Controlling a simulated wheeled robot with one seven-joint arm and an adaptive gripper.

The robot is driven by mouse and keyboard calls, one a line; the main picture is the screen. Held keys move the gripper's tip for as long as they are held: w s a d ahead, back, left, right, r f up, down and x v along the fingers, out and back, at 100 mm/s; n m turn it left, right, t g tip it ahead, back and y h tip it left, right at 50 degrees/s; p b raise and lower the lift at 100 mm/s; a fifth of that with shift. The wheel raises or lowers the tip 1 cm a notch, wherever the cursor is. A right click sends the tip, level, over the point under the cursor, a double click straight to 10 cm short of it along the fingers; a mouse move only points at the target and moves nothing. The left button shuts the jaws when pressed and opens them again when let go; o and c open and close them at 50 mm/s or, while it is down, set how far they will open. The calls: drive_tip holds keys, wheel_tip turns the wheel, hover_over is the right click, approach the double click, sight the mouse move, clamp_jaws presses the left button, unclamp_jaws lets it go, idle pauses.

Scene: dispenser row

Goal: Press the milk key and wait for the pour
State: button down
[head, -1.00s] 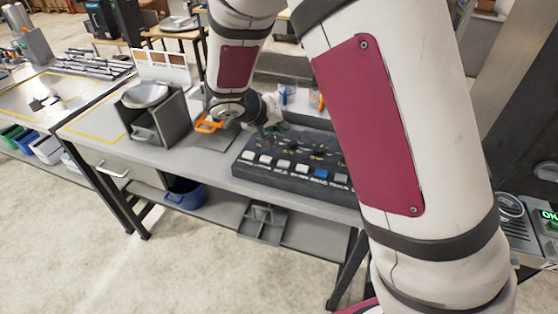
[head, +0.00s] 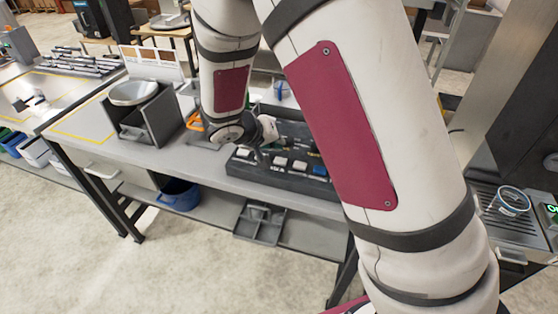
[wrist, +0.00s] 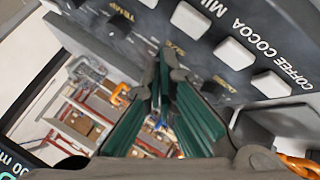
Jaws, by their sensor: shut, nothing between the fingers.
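The dark key panel (head: 290,180) lies on the bench in front of me, with a row of pale keys and one blue key. In the wrist view the white milk key (wrist: 189,20) sits beside a cut-off "MIL" label, just beyond my fingertips. The cocoa key (wrist: 234,53) and coffee key (wrist: 270,83) are to its right. My gripper (wrist: 166,70) is shut and empty, its green-padded fingers close together over the panel. In the head view my gripper (head: 261,154) is low over the front key row. I cannot tell whether it touches a key.
A clear cup (head: 513,199) stands on a grate at the right, by a green-lit display (head: 551,209). A grey box with a round dish (head: 134,92) and an orange-handled item (head: 194,122) are left of the panel. A blue bin (head: 180,196) is below.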

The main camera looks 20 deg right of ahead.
sight(277, 159)
drive_tip(key=shift+f+b, duration=0.6)
drive_tip(key=shift+f, duration=0.45)
drive_tip(key=shift+f, duration=0.2)
idle(0.7)
drive_tip(key=shift+f+b, duration=0.25)
drive_tip(key=shift+b, duration=0.3)
drive_tip(key=shift+f+b, duration=0.45)
drive_tip(key=shift+b, duration=0.05)
idle(0.8)
drive_tip(key=shift+r, duration=0.15)
drive_tip(key=shift+r+p, duration=0.35)
drive_tip(key=shift+r, duration=0.4)
drive_tip(key=shift+r+p, duration=1.2)
drive_tip(key=shift+r, duration=1.35)
